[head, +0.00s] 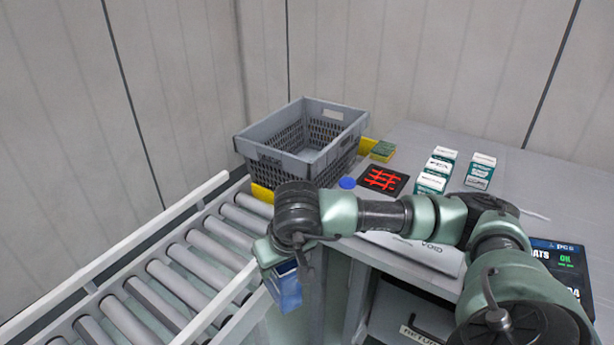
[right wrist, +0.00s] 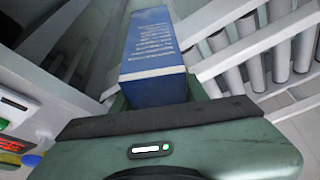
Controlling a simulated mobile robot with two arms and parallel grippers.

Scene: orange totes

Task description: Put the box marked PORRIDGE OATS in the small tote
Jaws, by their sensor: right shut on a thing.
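A blue box (head: 287,288) hangs from my right gripper (head: 272,258), over the gap between the roller conveyor and the table. In the right wrist view the blue box (right wrist: 153,50) shows lines of small pale print that I cannot read, so I cannot confirm its marking. The gripper is shut on it; its fingertips are mostly hidden. A grey mesh-sided tote (head: 262,150), the only tote in view, stands open behind my right forearm. Its visible inside looks empty. The box is apart from the tote, lower and nearer to me. My left gripper is not in view.
Several small white-and-green boxes (head: 439,168) stand on the table's right part. The roller conveyor (head: 180,265) runs at left.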

